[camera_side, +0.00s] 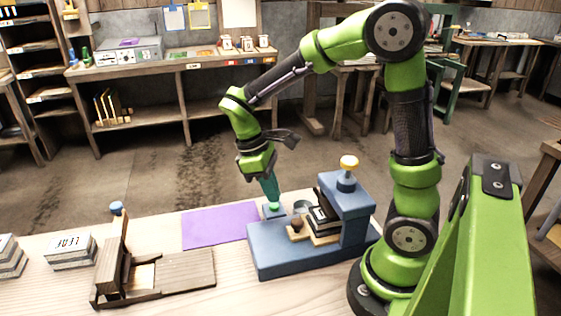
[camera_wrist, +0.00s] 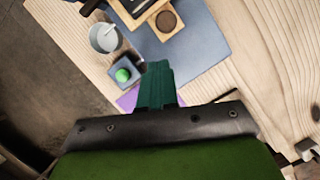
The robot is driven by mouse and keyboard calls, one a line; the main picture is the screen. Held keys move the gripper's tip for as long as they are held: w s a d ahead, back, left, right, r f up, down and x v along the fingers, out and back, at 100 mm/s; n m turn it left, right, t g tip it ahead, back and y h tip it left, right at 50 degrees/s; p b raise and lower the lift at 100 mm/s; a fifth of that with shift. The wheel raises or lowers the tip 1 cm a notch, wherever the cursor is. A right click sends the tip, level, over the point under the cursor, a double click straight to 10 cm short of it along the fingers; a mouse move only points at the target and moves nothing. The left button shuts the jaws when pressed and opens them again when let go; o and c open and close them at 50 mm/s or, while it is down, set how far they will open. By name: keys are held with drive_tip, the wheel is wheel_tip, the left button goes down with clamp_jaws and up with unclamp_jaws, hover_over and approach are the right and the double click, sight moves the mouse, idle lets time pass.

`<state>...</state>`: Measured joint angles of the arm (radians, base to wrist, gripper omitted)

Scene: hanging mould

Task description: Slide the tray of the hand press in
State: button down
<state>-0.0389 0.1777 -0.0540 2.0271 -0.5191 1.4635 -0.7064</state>
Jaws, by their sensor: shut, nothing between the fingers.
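The hand press (camera_side: 345,200) is blue, with an orange knob on top, and stands on a long blue base. Its light wooden tray (camera_side: 321,239) sticks out to the left from under the press head. A round brown knob (camera_side: 297,225) sits at the tray's outer end, and dark plates lie farther in. The wrist view shows the tray (camera_wrist: 185,37) and knob (camera_wrist: 166,21) at the top. My gripper (camera_side: 271,198) has teal fingers, shut and empty, pointing down left of the knob and apart from the tray. Its fingertips (camera_wrist: 158,70) also show in the wrist view.
A small blue block with a green button (camera_wrist: 123,75) is close beside my fingertips. A grey cup (camera_wrist: 105,38) stands behind it. A purple mat (camera_side: 218,226) lies left of the press. A wooden device (camera_side: 160,272) and labelled LEAF blocks (camera_side: 70,252) are farther left.

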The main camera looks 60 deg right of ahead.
drive_tip(key=w+a+r, duration=0.3)
drive_tip(key=w+r, duration=0.1)
drive_tip(key=r, duration=0.2)
drive_tip(key=x, duration=1)
drive_tip(key=shift+s+d+f, duration=0.15)
drive_tip(key=shift+s+f, duration=0.05)
drive_tip(key=shift+f, duration=0.1)
drive_tip(key=shift+s+d, duration=0.2)
drive_tip(key=shift+s, duration=0.4)
drive_tip(key=shift+s+d, duration=0.2)
drive_tip(key=shift+s, duration=0.4)
drive_tip(key=shift+s+d+f, duration=0.15)
drive_tip(key=shift+s+d, duration=0.05)
drive_tip(key=shift+s, duration=0.4)
